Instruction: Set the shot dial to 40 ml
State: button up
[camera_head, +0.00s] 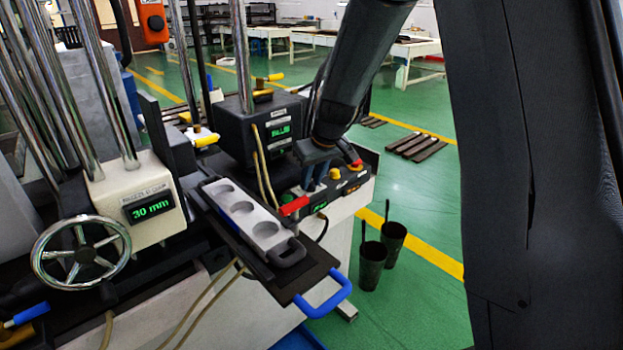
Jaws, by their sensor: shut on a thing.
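My gripper (314,184) comes down from above onto the control panel (345,192) at the middle right. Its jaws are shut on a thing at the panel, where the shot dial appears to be. The dial itself is hidden behind the fingers, so its setting cannot be read. A small green display (319,206) is lit on the panel's front just below the jaws, too small to read. A larger green display (282,132) on the dark box behind is also unclear.
A red handle (294,206) and a yellow button (334,174) sit close to the jaws. A grey mould (241,210) with round cavities lies on a blue-handled tray (285,291) to the left. A handwheel (82,258) stands by a "30 mm" display (153,207).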

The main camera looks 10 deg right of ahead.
jog(key=shift+s+r+m+p, duration=0.15)
jog(key=shift+m+p, duration=0.15)
jog(key=shift+p, duration=0.35)
jog(key=m+h+p, duration=0.1)
jog(key=p, duration=0.2)
jog(key=shift+a+m+p, duration=0.1)
jog(key=shift+m+p, duration=0.3)
jog(key=shift+m+h, duration=0.3)
jog(key=shift+m, duration=0.5)
jog(key=m+b, duration=0.1)
jog(key=b, duration=0.2)
jog(key=m+h+b, duration=0.1)
jog(key=b, duration=0.1)
jog(key=shift+w+a+f+m, duration=0.15)
jog(key=shift+w+f+m, duration=0.1)
jog(key=shift+f+m, duration=0.1)
jog(key=m+h+b, duration=0.1)
jog(key=m+b, duration=0.1)
jog(key=b, duration=0.3)
jog(key=shift+r+m, duration=0.1)
jog(key=shift+m, duration=0.15)
jog(key=shift+c, duration=0.2)
jog(key=shift+s+r+g, duration=0.1)
jog(key=shift+s+g, duration=0.05)
jog(key=shift+g, duration=0.15)
jog(key=o, duration=1.1)
jog(key=shift+a, duration=0.1)
jog(key=shift+c, duration=0.2)
